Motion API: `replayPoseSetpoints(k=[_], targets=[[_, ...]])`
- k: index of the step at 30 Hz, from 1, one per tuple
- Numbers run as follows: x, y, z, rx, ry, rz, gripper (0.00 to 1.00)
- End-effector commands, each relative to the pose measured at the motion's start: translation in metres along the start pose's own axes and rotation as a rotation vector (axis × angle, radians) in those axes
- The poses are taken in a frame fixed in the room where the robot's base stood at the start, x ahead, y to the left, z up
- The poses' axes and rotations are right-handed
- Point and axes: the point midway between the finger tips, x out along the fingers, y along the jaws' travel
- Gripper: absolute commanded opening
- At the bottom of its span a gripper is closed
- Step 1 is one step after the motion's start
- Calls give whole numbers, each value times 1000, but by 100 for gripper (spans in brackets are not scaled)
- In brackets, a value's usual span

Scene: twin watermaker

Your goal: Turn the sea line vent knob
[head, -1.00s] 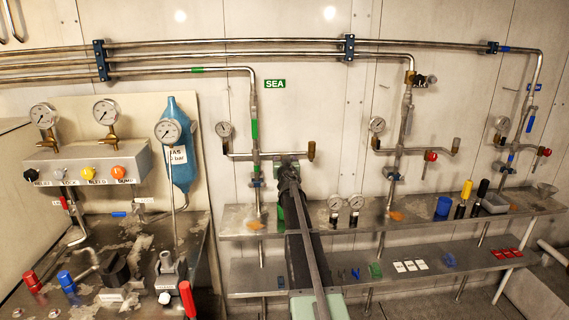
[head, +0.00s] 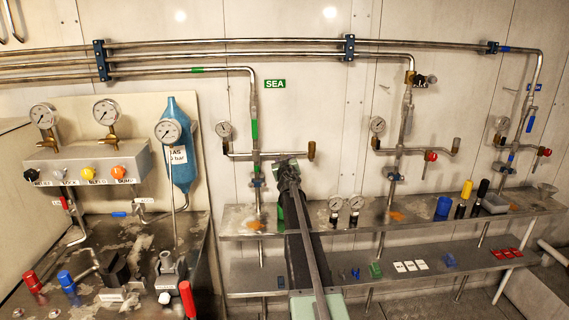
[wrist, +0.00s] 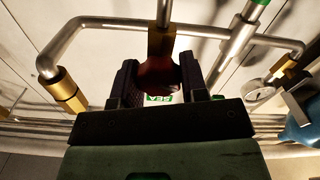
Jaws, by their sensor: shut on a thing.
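The sea line vent knob (wrist: 158,78) is a dark red, rounded knob on a brass fitting, seen in the wrist view between my gripper's two black fingers. My gripper (wrist: 159,82) is shut on it. In the head view my gripper (head: 288,166) is at the sea line pipe (head: 255,130), just below the horizontal branch and right of the riser. There it hides the knob.
Similar lines with red knobs (head: 431,156) stand to the right. The panel with coloured knobs (head: 90,165) is left.

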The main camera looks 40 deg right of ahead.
Motion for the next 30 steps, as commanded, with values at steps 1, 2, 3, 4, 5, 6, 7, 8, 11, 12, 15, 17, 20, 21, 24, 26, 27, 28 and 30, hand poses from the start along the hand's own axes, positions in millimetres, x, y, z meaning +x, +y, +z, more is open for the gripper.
replayPoseSetpoints(k=[1,2,3,4,5,6,7,8,11,12,15,17,20,21,24,26,27,28,30], targets=[[0,0,0,1,0,0,16],[0,0,0,1,0,0,16],[0,0,0,1,0,1,16],[0,0,0,1,0,1,43],[0,0,0,2,0,1,48],[0,0,0,2,0,0,54],[0,0,0,2,0,0,58],[0,0,0,2,0,0,63],[0,0,0,2,0,0,64],[0,0,0,2,0,0,64],[0,0,0,3,0,0,64],[-2,0,0,3,0,0,64],[-15,0,0,3,0,0,64],[-23,0,0,3,0,0,64],[-50,0,0,3,0,0,64],[-66,0,0,3,0,1,64],[-76,0,0,3,0,1,64],[-82,0,0,3,0,1,64],[-96,0,0,3,0,1,64]])
